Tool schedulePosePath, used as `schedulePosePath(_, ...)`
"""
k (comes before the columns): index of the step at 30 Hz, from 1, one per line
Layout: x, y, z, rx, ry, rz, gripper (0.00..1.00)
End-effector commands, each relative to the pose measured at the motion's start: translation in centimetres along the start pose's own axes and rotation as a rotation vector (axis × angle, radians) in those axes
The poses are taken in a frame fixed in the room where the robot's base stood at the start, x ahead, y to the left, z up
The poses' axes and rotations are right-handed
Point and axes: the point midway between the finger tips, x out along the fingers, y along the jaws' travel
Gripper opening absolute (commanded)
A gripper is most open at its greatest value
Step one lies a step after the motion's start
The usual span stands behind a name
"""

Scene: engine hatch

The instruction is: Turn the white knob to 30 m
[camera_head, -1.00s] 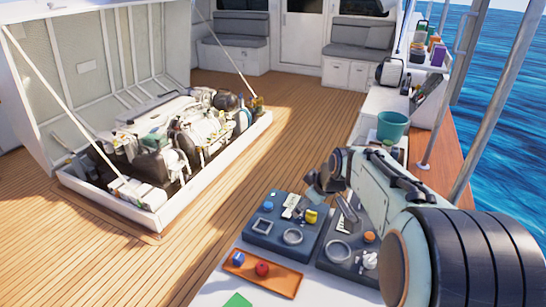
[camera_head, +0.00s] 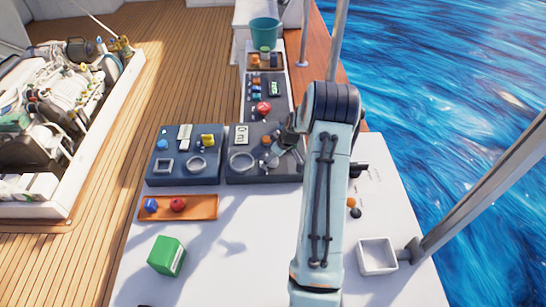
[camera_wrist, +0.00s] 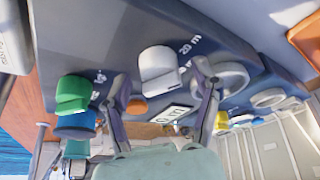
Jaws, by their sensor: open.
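The white knob (camera_wrist: 160,72) sits on the dark panel (camera_wrist: 235,45) in the wrist view, with a white "20 m" marking beside it. My gripper (camera_wrist: 162,80) is open, with one finger on each side of the knob in the picture; whether either touches it I cannot tell. In the head view my gripper (camera_head: 287,148) is low over the right-hand dark panel (camera_head: 238,175), and the arm partly hides that panel. Which marking the knob points at is not clear.
An orange knob (camera_wrist: 137,105) and a small display (camera_wrist: 170,114) are near the fingers. A second dark panel (camera_head: 180,179) stands to the left, with an orange tray (camera_head: 207,207) in front. A green box (camera_head: 166,255) and white container (camera_head: 377,256) stand on the white table.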

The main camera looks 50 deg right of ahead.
Motion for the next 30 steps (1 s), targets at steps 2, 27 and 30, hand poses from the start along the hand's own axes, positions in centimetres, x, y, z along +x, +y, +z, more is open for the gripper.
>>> schedulePosePath(2,0.06,0.00,-0.04,-0.001,0.001,0.001,0.63)
schedulePosePath(27,0.03,-0.09,-0.09,0.084,0.001,0.037,0.02)
schedulePosePath(30,0.02,-0.13,-0.10,0.145,0.001,0.062,0.02)
